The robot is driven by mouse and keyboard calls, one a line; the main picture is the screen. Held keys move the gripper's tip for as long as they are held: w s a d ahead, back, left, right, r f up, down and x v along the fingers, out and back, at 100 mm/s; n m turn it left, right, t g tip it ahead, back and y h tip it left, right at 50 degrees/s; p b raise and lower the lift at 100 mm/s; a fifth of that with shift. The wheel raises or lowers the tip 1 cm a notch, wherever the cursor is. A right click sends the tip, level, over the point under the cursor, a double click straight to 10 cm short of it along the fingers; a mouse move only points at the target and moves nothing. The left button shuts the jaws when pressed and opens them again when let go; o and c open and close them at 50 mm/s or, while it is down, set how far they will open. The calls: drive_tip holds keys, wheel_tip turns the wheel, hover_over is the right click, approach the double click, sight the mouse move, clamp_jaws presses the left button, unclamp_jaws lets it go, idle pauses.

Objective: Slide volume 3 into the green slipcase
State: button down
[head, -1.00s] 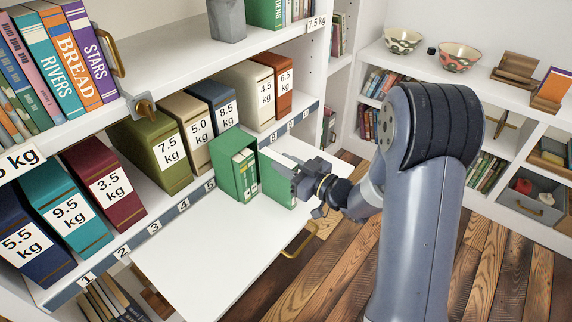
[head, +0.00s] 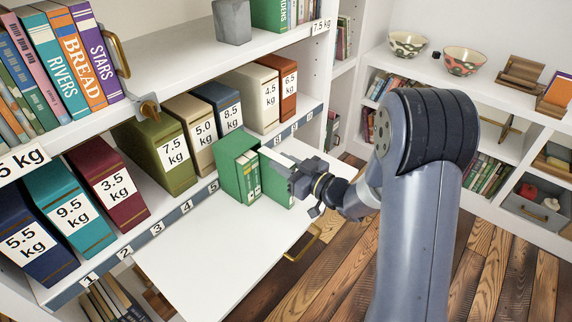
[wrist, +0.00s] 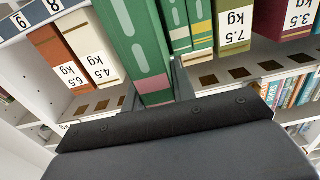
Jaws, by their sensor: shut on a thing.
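The green slipcase (head: 230,179) stands upright on the white pull-out board in the head view. Its open side faces front right, and green volumes (head: 246,172) show inside; they also show in the wrist view (wrist: 176,22). My gripper (head: 286,181) is shut on another green volume (head: 272,182), taken as volume 3, just right of the slipcase. In the wrist view this held volume (wrist: 138,42) is large and upright between my fingers, with pale green shapes and a pink band on its spine. Whether it touches the slipcase or board cannot be told.
The white board (head: 215,248) is clear in front of the slipcase. Behind it stand boxes with weight labels: olive (head: 155,160), cream (head: 188,118), blue (head: 217,98) and others. A brass handle (head: 303,243) sits at the board's front edge. An upper shelf (head: 180,82) overhangs the left.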

drive_tip(key=shift+x, duration=2.1)
drive_tip(key=c, duration=1.1)
unclamp_jaws()
drive_tip(key=shift+s+f, duration=0.1)
approach(271, 154)
drive_tip(key=shift+s+d+f, duration=0.2)
drive_tip(key=shift+d+f, duration=0.2)
drive_tip(key=shift+c, duration=0.4)
